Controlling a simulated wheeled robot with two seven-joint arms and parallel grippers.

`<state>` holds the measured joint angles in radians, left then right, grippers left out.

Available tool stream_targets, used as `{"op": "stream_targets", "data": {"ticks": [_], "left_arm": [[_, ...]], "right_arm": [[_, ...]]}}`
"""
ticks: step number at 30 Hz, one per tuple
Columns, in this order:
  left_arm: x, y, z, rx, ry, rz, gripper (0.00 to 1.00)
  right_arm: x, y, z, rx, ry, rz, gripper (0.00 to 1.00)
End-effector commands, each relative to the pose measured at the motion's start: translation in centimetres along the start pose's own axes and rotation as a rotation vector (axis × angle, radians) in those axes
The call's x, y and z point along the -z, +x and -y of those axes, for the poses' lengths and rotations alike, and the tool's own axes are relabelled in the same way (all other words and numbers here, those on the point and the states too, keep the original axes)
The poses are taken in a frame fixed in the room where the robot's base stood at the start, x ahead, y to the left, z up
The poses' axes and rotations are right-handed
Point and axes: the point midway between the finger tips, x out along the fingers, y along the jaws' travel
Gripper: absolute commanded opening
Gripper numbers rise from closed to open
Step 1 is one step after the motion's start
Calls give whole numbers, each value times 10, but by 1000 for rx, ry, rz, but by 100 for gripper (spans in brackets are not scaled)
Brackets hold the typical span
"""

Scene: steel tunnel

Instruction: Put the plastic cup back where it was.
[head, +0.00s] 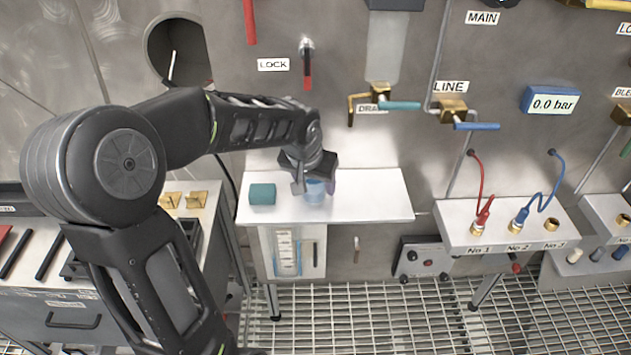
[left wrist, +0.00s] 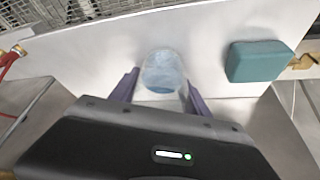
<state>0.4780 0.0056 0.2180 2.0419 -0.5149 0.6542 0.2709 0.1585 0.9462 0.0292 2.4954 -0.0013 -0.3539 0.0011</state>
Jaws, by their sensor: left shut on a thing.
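The plastic cup (head: 314,192) is clear with a bluish tint and is at the white shelf, right of the teal block. It also shows in the left wrist view (left wrist: 163,72), between the two purple fingers. My left gripper (head: 314,187) is shut on the cup from above and behind; its fingers (left wrist: 160,92) flank the cup's sides. Whether the cup's base touches the shelf is hard to tell. My right gripper is not in view.
The white shelf (head: 375,195) is clear to the right of the cup. A teal block (head: 262,194) lies on its left part. Above are the drain valve (head: 380,97) and a red-handled lock (head: 307,70). A hose ledge (head: 500,228) stands at right.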

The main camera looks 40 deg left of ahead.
Motion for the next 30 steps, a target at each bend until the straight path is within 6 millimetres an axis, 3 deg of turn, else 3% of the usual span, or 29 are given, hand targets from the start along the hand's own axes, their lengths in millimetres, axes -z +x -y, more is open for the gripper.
{"op": "stream_targets", "data": {"ticks": [10,11,18,30], "left_arm": [[-2,4,0,0,0,-1,15],[-1,2,0,0,0,-1,57],[-1,2,0,0,0,-1,76],[1,-4,0,1,0,-2,76]], "right_arm": [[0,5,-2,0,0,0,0],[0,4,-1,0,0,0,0],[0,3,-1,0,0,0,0],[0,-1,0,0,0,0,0]]}}
